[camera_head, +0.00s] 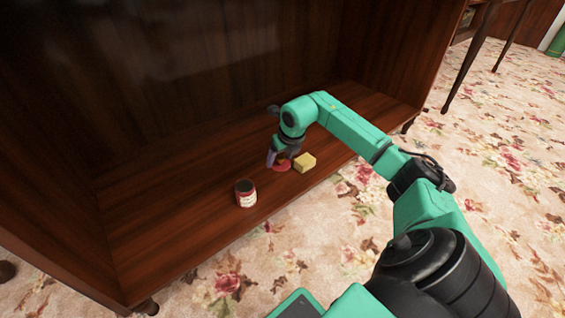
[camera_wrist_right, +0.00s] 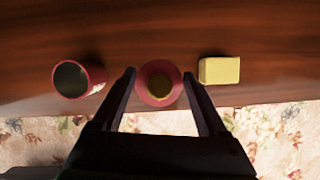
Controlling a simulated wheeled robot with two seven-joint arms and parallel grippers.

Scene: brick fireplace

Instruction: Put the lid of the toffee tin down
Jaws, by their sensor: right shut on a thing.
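The toffee tin (camera_head: 245,194) is a small red can with a pale label, standing upright on the wooden shelf (camera_head: 190,235). In the right wrist view the tin (camera_wrist_right: 95,75) is at the left, with a dark round top that looks open. My right gripper (camera_head: 279,158) is shut on the round red lid (camera_head: 283,167), to the right of the tin and apart from it. In the right wrist view the lid (camera_wrist_right: 145,92) shows between the fingertips, with a yellowish centre. The lid is low over the shelf; I cannot tell whether it touches. My left gripper is out of view.
A yellow block (camera_head: 305,162) lies on the shelf just right of the lid; it also shows in the right wrist view (camera_wrist_right: 219,70). The cabinet's back and side walls enclose the shelf. Its front edge drops to a flowered carpet (camera_head: 490,165). The shelf left of the tin is clear.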

